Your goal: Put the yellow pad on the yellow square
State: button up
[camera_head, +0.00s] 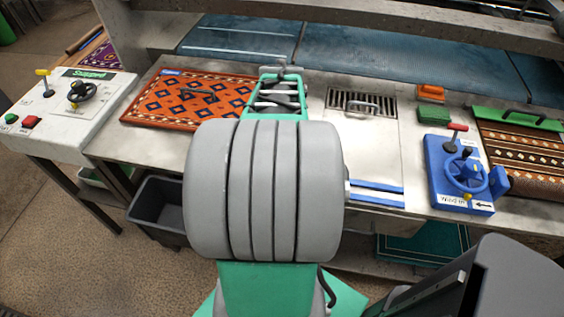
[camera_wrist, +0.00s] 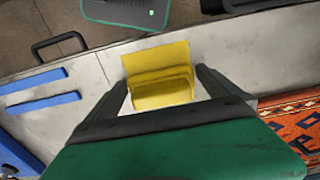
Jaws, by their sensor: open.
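The yellow pad (camera_wrist: 162,92) shows in the wrist view as a small thick block between the two dark fingers of my gripper (camera_wrist: 158,78). A flat yellow square (camera_wrist: 158,56) shows just beyond it on the pale worktop. The pad overlaps the near part of the square in the picture, and I cannot tell whether it rests fully on it. My gripper is open, with a finger on each side of the pad and a gap visible beside it. In the head view my large grey and green arm hides the pad and the square.
An orange patterned rug (camera_head: 185,100) lies left of my arm, and a grated drain (camera_head: 360,102) is to the right. A green brush (camera_head: 432,117) and orange brush (camera_head: 430,92) stand farther right. A blue control box (camera_head: 455,175) and rolled rug (camera_head: 525,155) are at the right end.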

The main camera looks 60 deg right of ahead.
notch_tip(320, 180, up, 12)
jog(key=shift+f, duration=0.15)
jog(key=shift+r, duration=0.3)
jog(key=w+a+f+n+t, duration=0.1)
jog(key=w+a+f+n, duration=0.1)
jog(key=a, duration=0.7)
jog(key=w+a+f+n+t, duration=0.1)
jog(key=w+a+n, duration=0.4)
jog(key=a+n, duration=0.2)
jog(key=w+a+f+n+t, duration=0.1)
jog(key=w+a+n, duration=0.3)
jog(key=a, duration=0.6)
jog(key=shift+a+f+n, duration=0.3)
jog(key=shift+a+f, duration=0.1)
jog(key=shift+f, duration=0.45)
jog(key=shift+w, duration=0.1)
